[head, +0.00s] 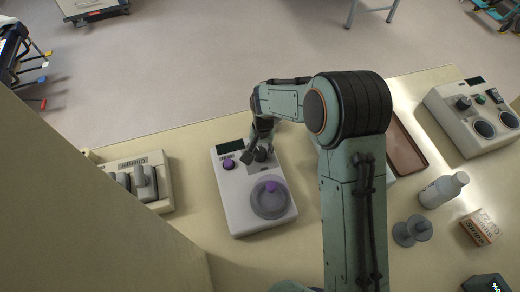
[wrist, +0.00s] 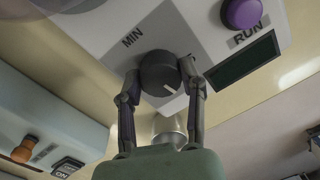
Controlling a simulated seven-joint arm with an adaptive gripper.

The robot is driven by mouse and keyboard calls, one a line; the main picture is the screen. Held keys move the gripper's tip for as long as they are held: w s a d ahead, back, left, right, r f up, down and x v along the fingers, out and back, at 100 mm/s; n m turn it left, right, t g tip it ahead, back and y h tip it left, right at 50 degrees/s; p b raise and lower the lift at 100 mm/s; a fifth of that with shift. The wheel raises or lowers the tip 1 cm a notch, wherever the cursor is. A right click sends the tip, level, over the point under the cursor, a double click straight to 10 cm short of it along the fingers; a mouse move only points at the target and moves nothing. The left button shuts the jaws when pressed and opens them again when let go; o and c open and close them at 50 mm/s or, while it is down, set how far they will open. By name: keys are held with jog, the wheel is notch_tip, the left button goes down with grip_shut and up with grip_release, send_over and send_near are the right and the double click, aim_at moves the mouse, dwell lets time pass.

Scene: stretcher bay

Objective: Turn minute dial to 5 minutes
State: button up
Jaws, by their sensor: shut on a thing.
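The minute dial (wrist: 160,75) is a dark round knob with a white pointer mark, on the white timer device (head: 234,188) beside the label MIN. My gripper (wrist: 160,82) has one finger on each side of the dial and is shut on it. In the wrist view the pointer mark points down and to the right. In the head view my gripper (head: 259,154) is over the top right part of the device and partly hides the dial. A purple RUN button (wrist: 241,13) and a dark display (wrist: 242,60) sit beside the dial.
A round grey plate with a purple centre (head: 269,197) is on the device's lower part. A brown tray (head: 405,143), a white bottle (head: 443,190), a small carton (head: 480,228) and another control box (head: 468,112) stand right.

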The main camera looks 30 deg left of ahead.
aim_at(262, 151)
jog(key=n, duration=0.5)
jog(key=shift+w+f+n, duration=0.1)
jog(key=shift+f+n, duration=0.05)
jog(key=shift+n, duration=0.15)
jog(key=n, duration=0.5)
jog(key=shift+n+h, duration=0.3)
jog(key=o, duration=1.2)
jog(key=shift+c, duration=0.2)
notch_tip(262, 151, up, 12)
jog(key=shift+w, duration=0.25)
